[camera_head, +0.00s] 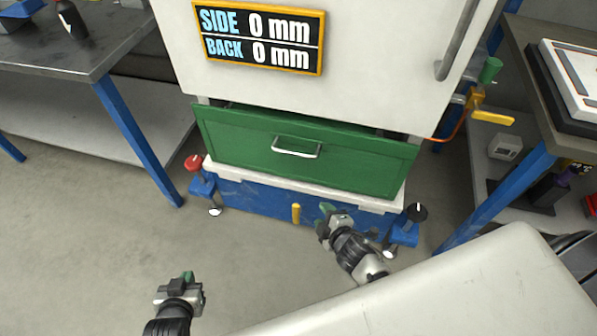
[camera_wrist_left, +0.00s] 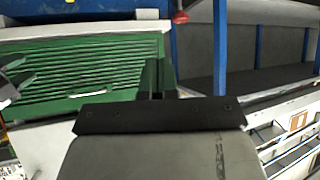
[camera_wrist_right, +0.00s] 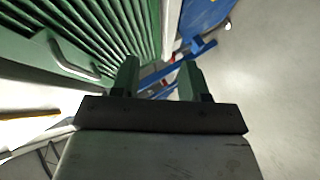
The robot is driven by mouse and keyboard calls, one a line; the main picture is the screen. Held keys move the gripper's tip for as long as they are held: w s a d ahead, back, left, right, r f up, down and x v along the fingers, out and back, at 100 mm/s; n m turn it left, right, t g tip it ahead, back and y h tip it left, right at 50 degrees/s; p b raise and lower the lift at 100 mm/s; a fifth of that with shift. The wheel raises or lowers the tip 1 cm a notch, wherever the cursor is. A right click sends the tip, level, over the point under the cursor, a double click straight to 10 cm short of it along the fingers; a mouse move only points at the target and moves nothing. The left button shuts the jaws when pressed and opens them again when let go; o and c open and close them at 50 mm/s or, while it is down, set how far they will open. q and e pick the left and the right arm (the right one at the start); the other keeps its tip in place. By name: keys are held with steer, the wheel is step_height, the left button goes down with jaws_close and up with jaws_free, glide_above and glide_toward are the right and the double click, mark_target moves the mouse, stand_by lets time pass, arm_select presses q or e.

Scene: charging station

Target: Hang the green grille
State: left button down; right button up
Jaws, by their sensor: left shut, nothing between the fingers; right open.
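The green grille (camera_head: 255,150) is a wide panel with a silver handle (camera_head: 297,152). It stands across the lower front of the white cabinet, slightly tilted, with a dark gap behind its top edge. I cannot tell whether it is hooked on. Its slats show in the left wrist view (camera_wrist_left: 85,75) and the right wrist view (camera_wrist_right: 95,25). My left gripper (camera_head: 182,279) is shut and empty, low and in front of the grille's left side. My right gripper (camera_head: 326,221) is open and empty just below and in front of the grille's lower edge; its fingers (camera_wrist_right: 157,82) are apart.
The white cabinet (camera_head: 400,75) carries a display reading 0 mm for side and back. A blue base (camera_head: 255,195) has a red knob (camera_head: 193,162) and a black knob (camera_head: 416,212). A yellow peg (camera_head: 296,213) stands before it. Benches flank both sides; floor at left is clear.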

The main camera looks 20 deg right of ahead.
steer(key=w+a+r+n+t+y+b, duration=0.1)
steer(key=w+r+n+t+b, duration=0.35)
steer(key=b, duration=0.35)
steer(key=n+t+y+b, duration=0.1)
steer(key=n+t+b, duration=0.1)
steer(key=n+b, duration=0.15)
glide_toward(292, 153)
steer(key=x, duration=0.4)
steer(key=shift+d, duration=0.2)
steer(key=shift+b+x, duration=0.3)
steer(key=shift+x, duration=0.6)
arm_select(q)
step_height(292, 153, up, 14)
steer(key=d+t+h, duration=0.1)
steer(key=t+h, duration=0.1)
steer(key=t, duration=0.5)
steer(key=shift+w+b, duration=0.3)
arm_select(e)
steer(key=shift+f+x, duration=0.2)
steer(key=shift+x, duration=0.95)
steer(key=shift+f+x, duration=0.2)
steer(key=shift+x, duration=0.9)
arm_select(q)
steer(key=shift+f, duration=0.1)
arm_select(e)
steer(key=shift+a, duration=0.15)
jaws_close()
steer(key=shift+r, duration=0.1)
